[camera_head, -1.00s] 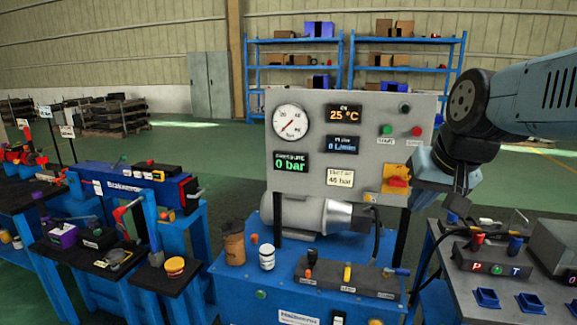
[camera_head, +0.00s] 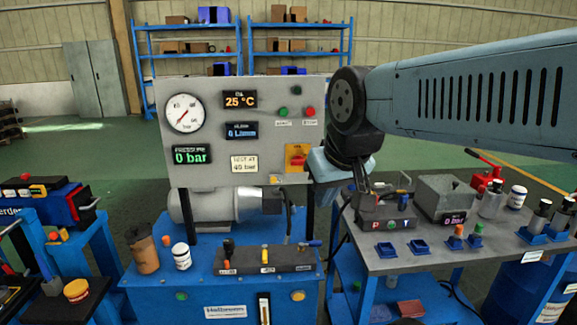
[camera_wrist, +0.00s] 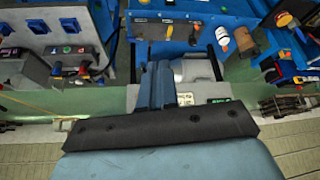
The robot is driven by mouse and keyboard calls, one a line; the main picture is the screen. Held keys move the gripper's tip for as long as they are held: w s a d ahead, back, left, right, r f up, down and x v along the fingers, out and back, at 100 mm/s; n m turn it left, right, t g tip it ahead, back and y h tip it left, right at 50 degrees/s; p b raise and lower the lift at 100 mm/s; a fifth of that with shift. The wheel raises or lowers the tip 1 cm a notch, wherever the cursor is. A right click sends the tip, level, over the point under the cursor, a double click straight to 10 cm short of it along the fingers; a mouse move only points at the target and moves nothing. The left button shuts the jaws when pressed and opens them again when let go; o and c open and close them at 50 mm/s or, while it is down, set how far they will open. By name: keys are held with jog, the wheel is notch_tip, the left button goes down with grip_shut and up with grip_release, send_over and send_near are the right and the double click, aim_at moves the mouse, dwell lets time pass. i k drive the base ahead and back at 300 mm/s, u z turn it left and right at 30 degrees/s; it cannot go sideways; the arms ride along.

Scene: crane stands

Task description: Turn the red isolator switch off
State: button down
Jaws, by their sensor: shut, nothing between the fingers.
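The red isolator switch (camera_head: 298,161) sits on a yellow plate (camera_head: 293,150) at the lower right of the grey panel (camera_head: 216,95). Its red handle looks roughly level, but its exact angle is hard to tell. My gripper (camera_head: 317,166) is shut and empty, close beside the switch on its right. I cannot tell whether it touches the handle. In the wrist view my gripper's blue fingers (camera_wrist: 157,85) are together in front of the panel's edge, and the switch is hidden there.
The panel carries a gauge (camera_head: 185,113), lit displays, and green and red buttons (camera_head: 310,112). Below it stand a brown bottle (camera_head: 145,254), a white jar (camera_head: 181,256) and a lever block (camera_head: 265,259). A grey bench (camera_head: 455,245) with fittings stands on the right.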

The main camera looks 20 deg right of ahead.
aim_at(298, 160)
jog(key=z, duration=1.4)
jog(key=k, duration=1.35)
jog(key=u, duration=0.3)
jog(key=i, duration=1)
jog(key=u, duration=0.05)
